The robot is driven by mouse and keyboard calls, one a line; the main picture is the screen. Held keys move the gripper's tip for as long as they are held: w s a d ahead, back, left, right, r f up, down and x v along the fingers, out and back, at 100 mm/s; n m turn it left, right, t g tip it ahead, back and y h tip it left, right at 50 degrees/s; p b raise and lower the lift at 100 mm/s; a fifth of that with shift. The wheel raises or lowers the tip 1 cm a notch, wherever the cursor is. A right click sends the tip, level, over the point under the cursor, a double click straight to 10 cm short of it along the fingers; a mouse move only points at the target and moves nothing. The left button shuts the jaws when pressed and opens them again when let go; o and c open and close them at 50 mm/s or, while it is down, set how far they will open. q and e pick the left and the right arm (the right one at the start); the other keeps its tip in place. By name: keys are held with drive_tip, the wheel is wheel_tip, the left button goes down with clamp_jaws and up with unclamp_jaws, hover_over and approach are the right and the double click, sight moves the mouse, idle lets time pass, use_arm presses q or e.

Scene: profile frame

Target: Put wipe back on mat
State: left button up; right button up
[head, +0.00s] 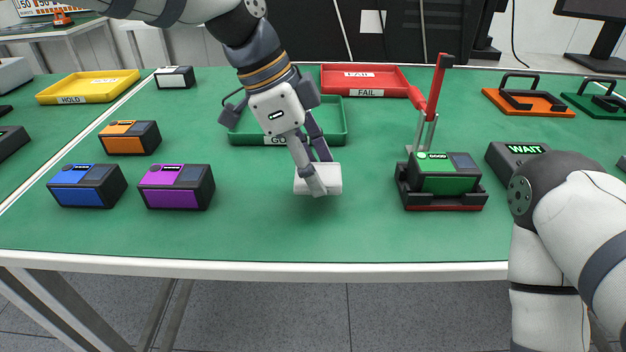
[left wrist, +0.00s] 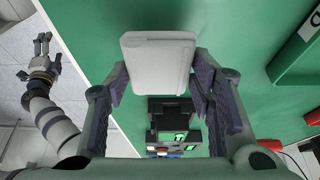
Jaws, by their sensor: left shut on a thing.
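The wipe (head: 327,180) is a small white block with rounded edges. My left gripper (head: 318,180) is shut on it, above the front middle of the green table, and points down. In the left wrist view the wipe (left wrist: 158,62) sits between the two finger pads. I cannot tell its exact height over the table. I cannot make out a separate mat in either view. My right arm is at the right edge of the head view with its gripper out of frame; the right gripper (left wrist: 42,45) shows small in the left wrist view, its fingers apart and empty.
A green tray (head: 240,138) stands behind my left gripper, a red tray (head: 393,90) farther back. Blue (head: 87,186), purple (head: 176,187) and orange (head: 129,138) devices stand left. Right are a green device (head: 446,178) in a black fixture with a raised red lever (head: 437,85), and a WAIT box (head: 515,157).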

use_arm(q)
wheel_tip(320, 180, down, 3)
drive_tip(key=shift+f, duration=0.15)
drive_tip(key=shift+f, duration=0.2)
drive_tip(key=o, duration=1.1)
drive_tip(key=v, duration=1.2)
drive_tip(key=shift+r, duration=0.25)
